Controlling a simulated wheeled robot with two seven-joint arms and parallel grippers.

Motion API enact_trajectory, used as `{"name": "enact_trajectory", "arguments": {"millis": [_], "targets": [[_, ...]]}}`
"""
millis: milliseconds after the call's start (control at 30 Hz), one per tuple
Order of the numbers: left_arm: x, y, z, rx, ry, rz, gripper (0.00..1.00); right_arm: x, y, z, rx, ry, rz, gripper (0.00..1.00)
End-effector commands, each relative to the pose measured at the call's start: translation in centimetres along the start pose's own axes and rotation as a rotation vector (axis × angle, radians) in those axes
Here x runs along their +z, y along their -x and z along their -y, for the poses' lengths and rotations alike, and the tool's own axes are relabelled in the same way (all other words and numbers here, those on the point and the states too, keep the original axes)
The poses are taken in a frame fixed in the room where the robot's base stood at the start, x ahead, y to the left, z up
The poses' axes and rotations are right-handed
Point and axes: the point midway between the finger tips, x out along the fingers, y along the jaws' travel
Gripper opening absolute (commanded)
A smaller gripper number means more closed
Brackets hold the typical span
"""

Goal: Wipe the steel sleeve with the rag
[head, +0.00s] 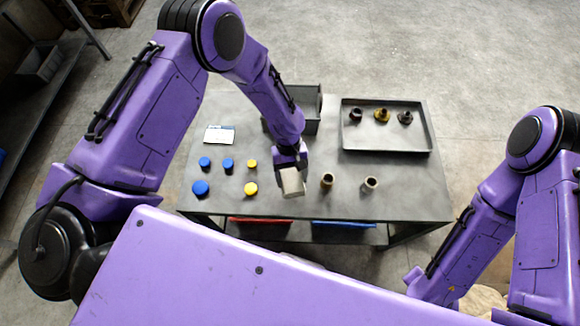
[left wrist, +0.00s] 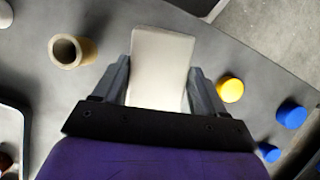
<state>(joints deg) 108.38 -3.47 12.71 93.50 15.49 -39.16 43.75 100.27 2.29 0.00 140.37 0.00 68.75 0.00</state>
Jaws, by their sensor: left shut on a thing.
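My left gripper (head: 291,168) is shut on the rag (head: 293,184), a pale off-white piece. In the left wrist view the rag (left wrist: 160,65) sits between both fingers and sticks out past them. The steel sleeve (head: 370,184), a short pale grey upright cylinder, stands on the table to the right of the gripper. It shows partly at the upper left corner of the left wrist view (left wrist: 5,14). A brown-bronze sleeve (head: 327,181) stands between the rag and the steel sleeve; the rag touches neither. My right arm is at the right, its gripper out of sight.
Blue caps (head: 200,188) and yellow caps (head: 251,189) stand left of the rag, near a white card (head: 219,134). A shallow tray (head: 388,153) at the back right holds three flanged parts. A grey bin (head: 312,127) stands behind my left forearm. The table's front right is clear.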

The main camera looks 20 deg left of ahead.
Motion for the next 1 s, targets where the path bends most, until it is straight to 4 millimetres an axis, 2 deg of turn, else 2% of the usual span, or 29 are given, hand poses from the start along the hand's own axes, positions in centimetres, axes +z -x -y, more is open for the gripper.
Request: {"name": "enact_trajectory", "arguments": {"millis": [167,467,1000], "targets": [[1.1,-0.4,0.0,-0.001,-0.001,0.0,0.47,-0.2,0.5,-0.1,0.0,0.0,0.0,0.43],[1.1,-0.5,0.0,0.0,-0.001,-0.001,0.47,-0.2,0.4,0.0,0.0,0.0,0.0,0.43],[-2.8,1.0,0.0,0.001,0.0,-0.002,0.47,0.3,-0.9,0.1,0.0,0.0,0.0,0.43]]}}
